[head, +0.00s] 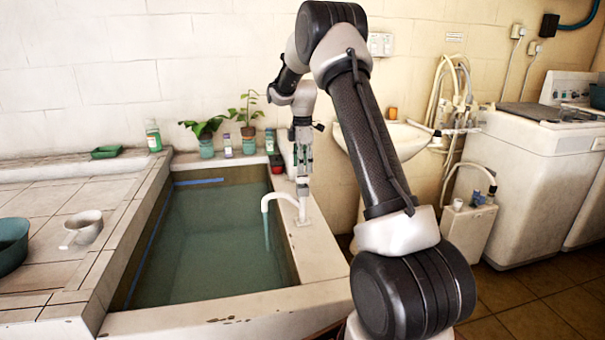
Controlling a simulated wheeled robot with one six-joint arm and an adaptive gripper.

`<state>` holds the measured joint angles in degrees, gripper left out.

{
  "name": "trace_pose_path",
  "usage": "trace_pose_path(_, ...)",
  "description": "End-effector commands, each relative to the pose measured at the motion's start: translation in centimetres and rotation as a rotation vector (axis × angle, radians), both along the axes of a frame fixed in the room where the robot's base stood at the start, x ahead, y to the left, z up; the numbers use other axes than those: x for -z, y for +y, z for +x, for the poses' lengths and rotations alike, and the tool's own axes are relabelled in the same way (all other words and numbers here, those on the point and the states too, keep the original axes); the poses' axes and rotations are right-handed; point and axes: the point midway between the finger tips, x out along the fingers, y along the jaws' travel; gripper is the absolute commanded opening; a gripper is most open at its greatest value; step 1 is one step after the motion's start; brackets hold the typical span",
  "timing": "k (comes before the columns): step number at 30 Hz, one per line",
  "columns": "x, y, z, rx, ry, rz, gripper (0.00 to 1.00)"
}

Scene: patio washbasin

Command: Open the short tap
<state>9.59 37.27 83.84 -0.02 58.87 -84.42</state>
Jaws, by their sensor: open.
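A white tap (284,199) stands on the right rim of the water basin (325,262). Its low curved spout bends left over the water. It is the only tap I can make out clearly on this rim; its handle is not clear to see, hidden or blurred behind my gripper. My gripper (303,182) points down at the upright part of the tap, open. I cannot tell whether its fingers touch the tap or are around it.
A white cup (82,229) stands on the left tiles. A washbasin (390,138), hoses (458,92) and a washing machine (530,145) are at right.

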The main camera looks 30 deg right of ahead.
Motion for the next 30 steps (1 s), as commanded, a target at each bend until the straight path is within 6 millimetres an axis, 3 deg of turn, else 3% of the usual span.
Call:
trace_pose_path(6, -5.0, 0.0, 0.1, 0.000, -0.004, -0.001, 0.50)
trace_pose_path(12, -7.5, 0.0, 0.0, 0.000, -0.002, -0.001, 0.50)
trace_pose_path(30, -7.9, 0.0, 0.0, 0.004, -0.001, 0.000, 0.50)
